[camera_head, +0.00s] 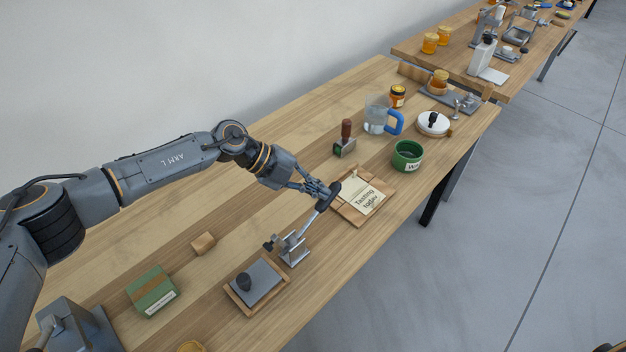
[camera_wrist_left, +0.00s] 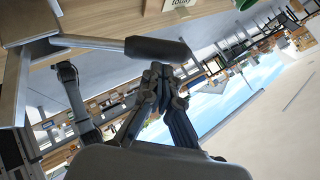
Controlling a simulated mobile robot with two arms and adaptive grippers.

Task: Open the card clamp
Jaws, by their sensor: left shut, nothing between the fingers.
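The card clamp (camera_head: 293,250) is a grey metal toggle clamp near the table's front edge. Its lever slants up to the right and ends in a dark handle (camera_head: 328,197). In the left wrist view the dark handle (camera_wrist_left: 158,49) and its metal rod cross above my fingers. My left gripper (camera_head: 321,188) is shut and empty, with its fingertips (camera_wrist_left: 160,75) right beside the handle; I cannot tell whether they touch. A card reading "Tasting today" (camera_head: 362,197) lies on a wooden board (camera_head: 347,213) beyond the handle. My right gripper is not in view.
A wooden tray (camera_head: 237,298) with a grey plate and dark knob sits left of the clamp. A green box (camera_head: 152,291) and wooden block (camera_head: 203,243) lie farther left. A stamp (camera_head: 345,140), jug (camera_head: 377,112) and green mug (camera_head: 407,156) stand beyond the card.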

